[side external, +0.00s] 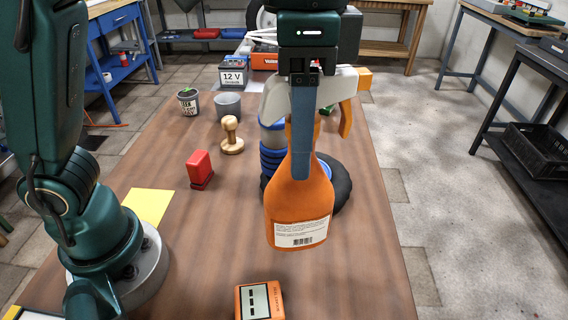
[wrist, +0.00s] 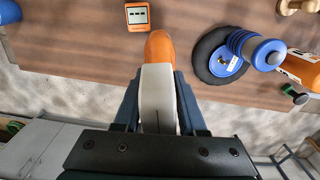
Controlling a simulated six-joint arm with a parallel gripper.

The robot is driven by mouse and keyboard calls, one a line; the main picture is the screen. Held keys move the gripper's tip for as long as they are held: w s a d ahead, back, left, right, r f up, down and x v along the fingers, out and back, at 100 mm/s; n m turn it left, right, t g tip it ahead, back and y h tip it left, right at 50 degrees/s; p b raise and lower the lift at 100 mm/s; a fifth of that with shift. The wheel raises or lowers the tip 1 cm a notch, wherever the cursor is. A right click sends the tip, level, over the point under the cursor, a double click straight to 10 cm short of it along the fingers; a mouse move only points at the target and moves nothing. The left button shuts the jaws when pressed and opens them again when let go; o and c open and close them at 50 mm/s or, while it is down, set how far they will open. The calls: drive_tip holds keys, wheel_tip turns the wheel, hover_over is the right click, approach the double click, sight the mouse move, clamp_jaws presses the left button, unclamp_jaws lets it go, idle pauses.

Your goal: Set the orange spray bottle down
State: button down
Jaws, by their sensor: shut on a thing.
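The orange spray bottle (side external: 299,212) with a white label and a pale spray head hangs upright below my gripper (side external: 303,172) in the side view. My gripper is shut on it just below the spray head. The bottle appears to be above the brown table (side external: 232,270); the gap beneath it is hard to judge. In the wrist view, the pale top of the head lies between the fingers of my gripper (wrist: 160,95), with the orange spray bottle (wrist: 159,47) showing beyond it.
A black ring with a blue hub (side external: 340,183) and a blue ribbed object (side external: 271,160) stand behind the bottle. An orange meter (side external: 260,301) lies at the front. A red block (side external: 200,168), wooden stamp (side external: 231,137) and yellow sheet (side external: 147,206) are to the left. The front right tabletop is clear.

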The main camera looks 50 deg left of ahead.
drive_tip(key=shift+s+a, duration=0.1)
drive_tip(key=shift+s, duration=0.05)
drive_tip(key=s+a+n, duration=0.2)
drive_tip(key=a+n, duration=0.6)
drive_tip(key=a, duration=0.4)
drive_tip(key=s+a+n, duration=0.2)
drive_tip(key=a+n, duration=0.5)
drive_tip(key=a, duration=0.5)
drive_tip(key=w+d+f, duration=0.4)
drive_tip(key=d+f, duration=0.6)
drive_tip(key=shift+w+d, duration=0.2)
drive_tip(key=shift+d, duration=0.15)
drive_tip(key=shift+f, duration=0.2)
drive_tip(key=shift+c, duration=2.4)
unclamp_jaws()
